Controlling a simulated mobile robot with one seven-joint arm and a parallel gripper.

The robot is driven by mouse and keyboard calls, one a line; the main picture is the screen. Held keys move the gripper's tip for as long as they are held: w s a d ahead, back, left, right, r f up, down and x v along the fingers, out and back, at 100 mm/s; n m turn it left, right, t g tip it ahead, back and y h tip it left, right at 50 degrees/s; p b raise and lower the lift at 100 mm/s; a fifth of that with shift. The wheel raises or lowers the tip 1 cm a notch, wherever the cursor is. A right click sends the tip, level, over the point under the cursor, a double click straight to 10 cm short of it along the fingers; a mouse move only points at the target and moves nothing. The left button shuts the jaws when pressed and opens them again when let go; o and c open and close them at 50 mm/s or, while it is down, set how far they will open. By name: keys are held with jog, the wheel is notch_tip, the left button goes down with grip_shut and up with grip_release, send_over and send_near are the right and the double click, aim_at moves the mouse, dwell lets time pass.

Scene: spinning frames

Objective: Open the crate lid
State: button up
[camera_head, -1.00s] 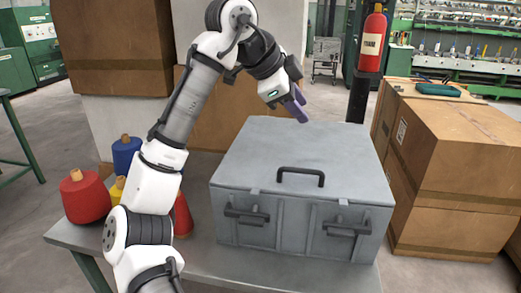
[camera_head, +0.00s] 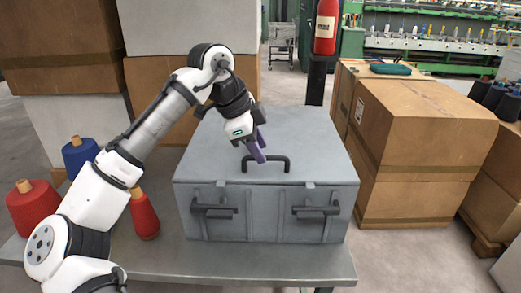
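The grey crate (camera_head: 262,215) stands on a grey table, and its lid (camera_head: 310,140) is shut. A black handle (camera_head: 282,158) is on the lid near its front edge. Two black latch handles are on the front face, one at the left (camera_head: 214,209) and one at the right (camera_head: 315,211). My gripper (camera_head: 258,154), with purple fingers, points down over the lid at the left part of the lid handle. It hides part of the handle. I cannot tell whether the fingers touch it or how far apart they are.
Red cones (camera_head: 34,206) and a blue cone (camera_head: 79,155) of thread stand left of the crate, beside my arm. Cardboard boxes (camera_head: 420,130) are stacked at the right. A red extinguisher (camera_head: 326,27) is behind. The table front (camera_head: 250,262) is clear.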

jog(key=shift+x, duration=0.8)
grip_shut()
